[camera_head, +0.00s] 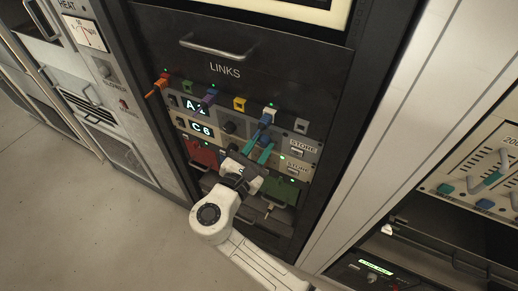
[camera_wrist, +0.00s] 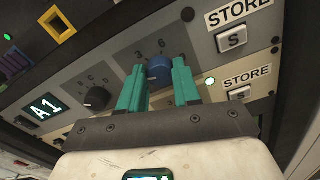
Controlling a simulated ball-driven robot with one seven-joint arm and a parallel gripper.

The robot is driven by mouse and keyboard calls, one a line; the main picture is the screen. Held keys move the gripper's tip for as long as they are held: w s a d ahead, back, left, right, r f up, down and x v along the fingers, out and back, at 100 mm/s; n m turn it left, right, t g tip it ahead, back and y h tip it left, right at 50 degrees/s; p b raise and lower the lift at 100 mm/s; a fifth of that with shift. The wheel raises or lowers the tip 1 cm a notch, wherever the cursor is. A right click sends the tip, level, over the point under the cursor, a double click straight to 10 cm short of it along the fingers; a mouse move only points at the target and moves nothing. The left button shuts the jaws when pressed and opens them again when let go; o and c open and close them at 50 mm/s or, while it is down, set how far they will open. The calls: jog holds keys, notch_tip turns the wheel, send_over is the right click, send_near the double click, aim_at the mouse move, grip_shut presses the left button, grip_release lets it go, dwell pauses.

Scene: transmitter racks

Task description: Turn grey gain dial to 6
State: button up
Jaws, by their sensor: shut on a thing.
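In the wrist view a blue round dial (camera_wrist: 159,70) sits on the upper, grey panel (camera_wrist: 195,50), with printed marks above it, a 6 among them. My gripper (camera_wrist: 160,74) has its two teal fingers on either side of this dial, shut on it. The dial's pointer is hard to make out. A lit display (camera_wrist: 45,107) on the grey panel reads A1. In the head view my gripper (camera_head: 262,145) reaches up to the same panel, and its fingers partly hide the dial there.
A black knob (camera_wrist: 97,98) with letter marks is left of the dial. Two STORE buttons (camera_wrist: 236,40) lie to the right. Below is a cream panel whose display (camera_head: 202,129) reads C6. Coloured sockets, including a yellow one (camera_head: 239,104), and an orange plug (camera_head: 158,86) line the edge above.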

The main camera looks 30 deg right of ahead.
jog(key=m+b, duration=0.2)
jog(key=m, duration=0.2)
jog(key=shift+f+m+b, duration=0.25)
jog(key=shift+m+b, duration=0.05)
jog(key=shift+b, duration=0.1)
jog(key=m+b, duration=0.4)
jog(key=m, duration=0.1)
jog(key=shift+s+f+m, duration=0.1)
jog(key=shift+f+m, duration=0.05)
jog(key=shift+m, duration=0.15)
jog(key=m+b, duration=0.5)
jog(key=b, duration=0.1)
jog(key=shift+f, duration=0.15)
jog(key=m+b, duration=0.5)
jog(key=shift+r+m, duration=0.2)
jog(key=shift+m, duration=0.1)
jog(key=o, duration=1.1)
jog(key=shift+c, duration=0.2)
jog(key=shift+r, duration=0.1)
